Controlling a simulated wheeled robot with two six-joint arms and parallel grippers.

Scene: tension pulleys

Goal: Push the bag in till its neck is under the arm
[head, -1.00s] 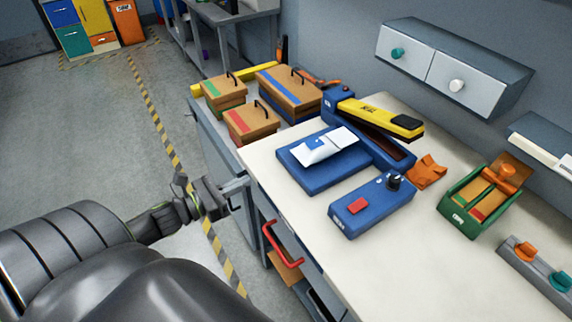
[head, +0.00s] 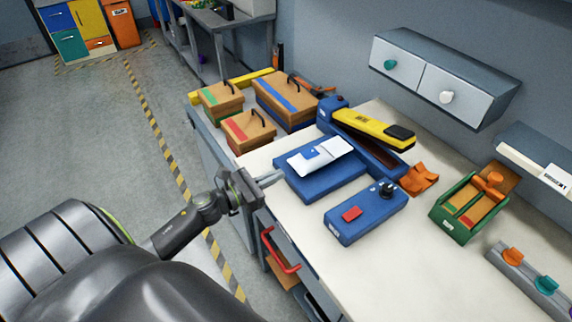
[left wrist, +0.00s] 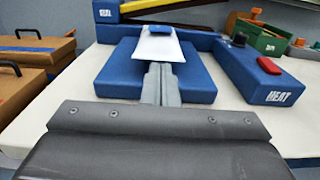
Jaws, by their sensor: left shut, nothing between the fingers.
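A white bag (head: 331,155) with a blue patch lies on a blue platform (head: 297,184) in front of the sealer. The sealer's yellow arm (head: 366,125) is raised at an angle over its blue base, behind the bag. In the left wrist view the bag (left wrist: 160,48) lies straight ahead, its far end near the sealer base. My left gripper (head: 272,178) is shut and empty, its fingertips pointing at the platform's near-left side. In the left wrist view the closed fingers (left wrist: 160,75) reach over the platform's near edge, close to the bag's near end. My right gripper is not in view.
A blue box with a red button and black knob (head: 365,213) stands right of the platform. Lidded boxes (head: 288,100) are at the back left. The front of the worktop is clear.

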